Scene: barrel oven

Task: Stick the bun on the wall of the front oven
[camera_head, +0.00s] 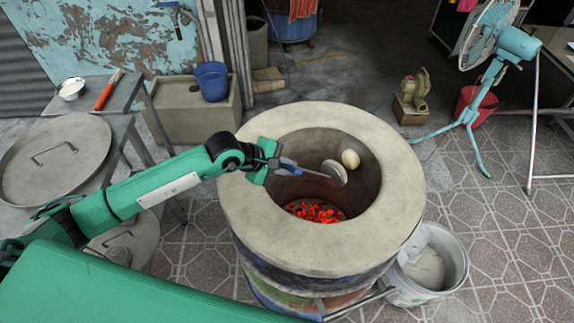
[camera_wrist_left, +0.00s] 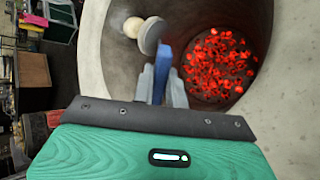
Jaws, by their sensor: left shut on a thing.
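The front oven (camera_head: 240,215) is a round barrel oven with a wide pale rim, open at the top, with red coals (camera_head: 315,211) at the bottom. My left gripper (camera_head: 277,166) is shut on the blue handle (camera_head: 291,168) of a tool, above the left side of the opening. The tool's thin rod ends in a grey round head (camera_head: 336,173) inside the oven. A pale bun (camera_head: 350,159) is just beyond the head, near the far inner wall. The left wrist view shows the bun (camera_wrist_left: 153,34) and blue handle (camera_wrist_left: 162,70). I cannot tell whether the bun touches the wall.
A large round lid (camera_head: 55,160) lies at the left, near a grey table with a bowl (camera_head: 72,89). A white bucket (camera_head: 432,265) stands beside the oven at the lower right. A teal fan (camera_head: 490,50) stands at the back right.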

